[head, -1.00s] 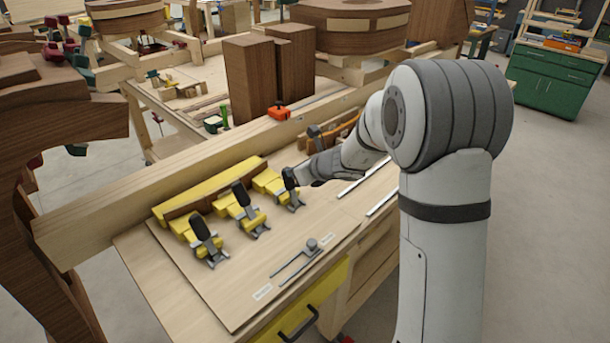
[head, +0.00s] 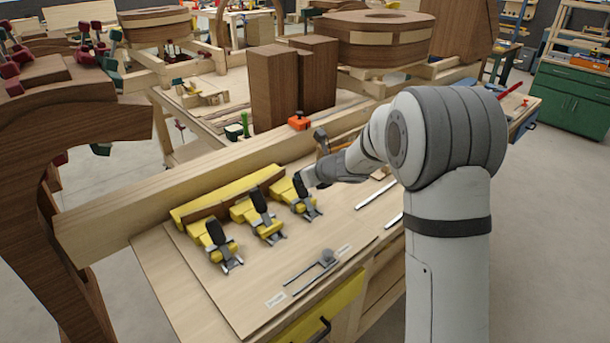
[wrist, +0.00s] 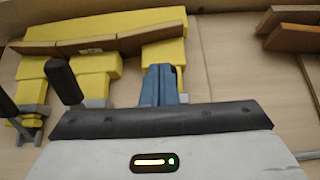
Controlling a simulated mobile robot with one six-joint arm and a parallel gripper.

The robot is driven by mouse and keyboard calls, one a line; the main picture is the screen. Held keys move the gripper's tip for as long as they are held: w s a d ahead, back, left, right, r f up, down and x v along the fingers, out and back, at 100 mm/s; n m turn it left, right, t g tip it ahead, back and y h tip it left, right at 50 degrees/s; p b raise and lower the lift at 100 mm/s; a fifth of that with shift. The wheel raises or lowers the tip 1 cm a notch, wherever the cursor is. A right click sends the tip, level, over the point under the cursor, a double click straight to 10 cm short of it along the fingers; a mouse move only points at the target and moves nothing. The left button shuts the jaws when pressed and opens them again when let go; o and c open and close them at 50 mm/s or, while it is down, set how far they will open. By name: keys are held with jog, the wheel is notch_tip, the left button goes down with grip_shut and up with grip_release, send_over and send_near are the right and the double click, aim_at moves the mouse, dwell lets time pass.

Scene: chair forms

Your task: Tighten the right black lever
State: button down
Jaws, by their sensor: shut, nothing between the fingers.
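Three black levers stand on grey clamps against yellow blocks on the wooden board. The right black lever (head: 299,186) is upright with a slight tilt. The middle lever (head: 259,200) and left lever (head: 216,232) lean similarly; in the wrist view the middle lever (wrist: 62,80) shows left of my fingers. My gripper (head: 304,180) is shut and empty, right at the right lever's upper part; I cannot tell whether it touches. In the wrist view my blue-grey gripper fingers (wrist: 162,84) are together before the right yellow block (wrist: 164,56), and the right lever is hidden.
A curved brown wooden strip (wrist: 92,42) lies along the yellow blocks (head: 228,193). A grey-knobbed metal fixture (head: 326,257) lies on the board's front part. Metal rails (head: 376,195) and a hammer (head: 321,139) are to the right. A raised wooden beam (head: 150,190) runs behind.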

jog(key=shift+a+r, duration=0.1)
jog(key=shift+s+d+r, duration=0.2)
jog(key=shift+d+r, duration=0.05)
jog(key=shift+r, duration=0.1)
jog(key=s+d+r+p, duration=0.1)
jog(key=s+d+r, duration=0.1)
jog(key=r, duration=0.4)
jog(key=s+d+r+p, duration=0.1)
jog(key=s+r, duration=0.1)
jog(key=r, duration=0.3)
jog(key=s+d+f+n+g+h, duration=0.1)
jog(key=s+d+f+n+h, duration=0.1)
jog(key=s+d+n, duration=0.3)
jog(key=s+d+f+n+g+h+b, duration=0.1)
jog(key=s+d+n, duration=0.4)
jog(key=s+n, duration=0.8)
jog(key=s+d+f+n+g+h+b, duration=0.1)
jog(key=s+d+n+h, duration=0.3)
jog(key=s+n, duration=0.5)
jog(key=s+f+g, duration=0.1)
jog(key=s, duration=0.7)
jog(key=shift+d+f+n+g+h, duration=0.3)
jog(key=shift+d+f+g, duration=0.05)
jog(key=shift+d+g, duration=0.05)
